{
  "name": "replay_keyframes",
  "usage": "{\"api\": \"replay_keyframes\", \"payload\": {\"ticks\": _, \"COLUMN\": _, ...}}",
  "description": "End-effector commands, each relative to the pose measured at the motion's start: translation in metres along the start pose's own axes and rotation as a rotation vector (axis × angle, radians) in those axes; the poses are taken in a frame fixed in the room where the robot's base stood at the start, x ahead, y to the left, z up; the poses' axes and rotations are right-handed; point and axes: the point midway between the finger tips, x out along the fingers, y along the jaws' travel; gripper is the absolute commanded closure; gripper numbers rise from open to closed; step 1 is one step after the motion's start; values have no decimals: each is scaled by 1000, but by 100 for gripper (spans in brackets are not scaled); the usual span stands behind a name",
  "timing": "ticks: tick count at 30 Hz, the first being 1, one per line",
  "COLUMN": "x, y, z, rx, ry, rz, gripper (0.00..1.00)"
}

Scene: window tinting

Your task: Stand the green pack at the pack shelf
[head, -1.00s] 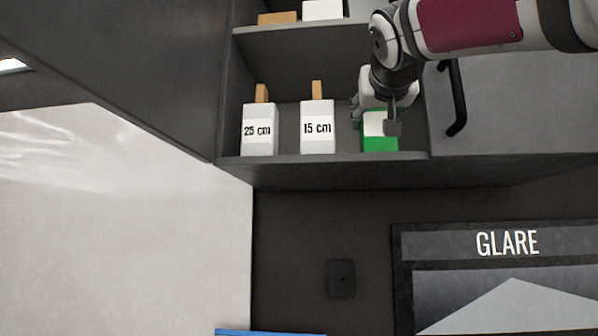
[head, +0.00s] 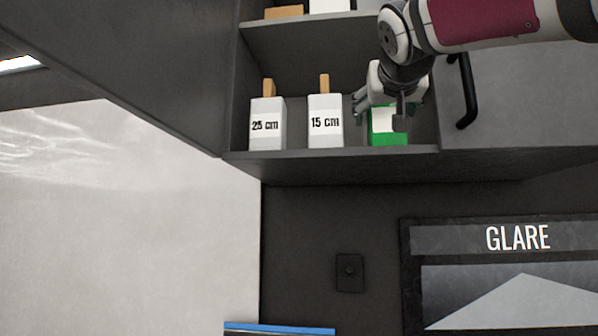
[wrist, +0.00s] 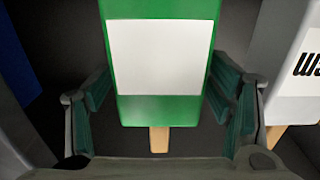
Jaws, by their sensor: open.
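The green pack (head: 388,138) with a blank white label stands upright on the lower shelf (head: 330,153), at the right end of the row in the head view. My gripper (head: 389,108) is at the pack, its fingers around the upper part. In the wrist view the green pack (wrist: 160,108) fills the middle, with a wooden tab at its end. The open fingers (wrist: 160,105) lie on both sides of it, with gaps showing. The pack's top is hidden by my gripper in the head view.
White packs marked 25 cm (head: 266,136) and 15 cm (head: 325,132) stand to the left on the same shelf. The upper shelf (head: 300,36) holds more boxes. A cabinet door with a black handle (head: 466,92) is close on the right.

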Motion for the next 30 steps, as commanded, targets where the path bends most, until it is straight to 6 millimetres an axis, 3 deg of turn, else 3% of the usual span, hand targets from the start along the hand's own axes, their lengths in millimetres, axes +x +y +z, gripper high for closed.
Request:
{"api": "replay_keyframes", "payload": {"ticks": 15, "x": -93, "y": -1, "z": 0, "rx": 0, "ry": 4, "rz": -1, "gripper": 26}}
{"api": "replay_keyframes", "payload": {"ticks": 23, "x": -118, "y": 0, "z": 3, "rx": -1, "ry": -6, "rz": 0, "gripper": 26}}
{"api": "replay_keyframes", "payload": {"ticks": 26, "x": -116, "y": 2, "z": 24, "rx": -10, "ry": -51, "rz": -1, "gripper": 26}}
{"api": "replay_keyframes", "payload": {"ticks": 29, "x": -110, "y": 6, "z": 75, "rx": -30, "ry": -156, "rz": -4, "gripper": 26}}
{"api": "replay_keyframes", "payload": {"ticks": 30, "x": -109, "y": 8, "z": 103, "rx": -39, "ry": -213, "rz": -7, "gripper": 26}}
